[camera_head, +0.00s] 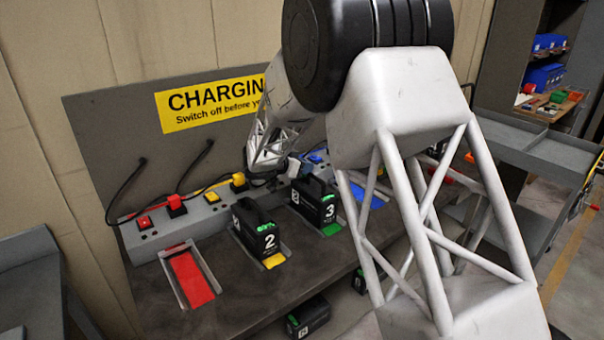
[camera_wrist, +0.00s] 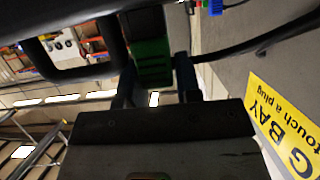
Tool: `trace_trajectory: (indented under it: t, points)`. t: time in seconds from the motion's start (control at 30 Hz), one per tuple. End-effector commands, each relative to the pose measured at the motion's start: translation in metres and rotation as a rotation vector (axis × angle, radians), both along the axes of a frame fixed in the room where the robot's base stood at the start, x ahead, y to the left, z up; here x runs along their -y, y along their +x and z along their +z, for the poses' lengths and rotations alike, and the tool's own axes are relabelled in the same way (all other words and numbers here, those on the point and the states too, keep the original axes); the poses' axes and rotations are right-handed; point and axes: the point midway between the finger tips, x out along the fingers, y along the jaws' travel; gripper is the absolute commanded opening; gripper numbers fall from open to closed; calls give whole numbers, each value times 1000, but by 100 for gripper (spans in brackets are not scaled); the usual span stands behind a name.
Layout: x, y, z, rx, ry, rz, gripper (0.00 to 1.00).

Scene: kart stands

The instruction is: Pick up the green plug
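The green plug (camera_wrist: 152,62) shows in the wrist view as a green block between my gripper's two fingers (camera_wrist: 157,80). The fingers stand apart, one on each side of the plug, very close to it. I cannot tell whether they press on it. In the head view, my gripper (camera_head: 283,174) is low over the grey socket strip, behind the battery marked 3 (camera_head: 318,204), and the green plug is hidden there.
A red plug (camera_head: 176,204) and a yellow plug (camera_head: 238,180) sit left along the strip. A battery marked 2 (camera_head: 258,230) stands left of battery 3. The red bay (camera_head: 191,278) is empty. A black handle (camera_wrist: 75,72) is close in the wrist view, opposite a black cable (camera_wrist: 250,42).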

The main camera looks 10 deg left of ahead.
Motion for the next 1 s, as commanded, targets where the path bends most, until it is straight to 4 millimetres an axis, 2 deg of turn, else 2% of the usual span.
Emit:
trace_trajectory:
  t: [0.03,0.17,0.2,0.33,0.37,0.77,1.0]
  points:
    - [2,-1,-6,-7,-3,-1,34]
    - [2,-1,-7,-8,-2,-2,34]
    - [2,-1,-7,-9,-3,-2,25]
    - [3,-1,-7,-9,-3,-2,5]
    - [3,-1,-7,-9,-3,-3,3]
    - [3,-1,-3,-9,-3,-3,3]
    - [2,-1,20,-3,0,-2,3]
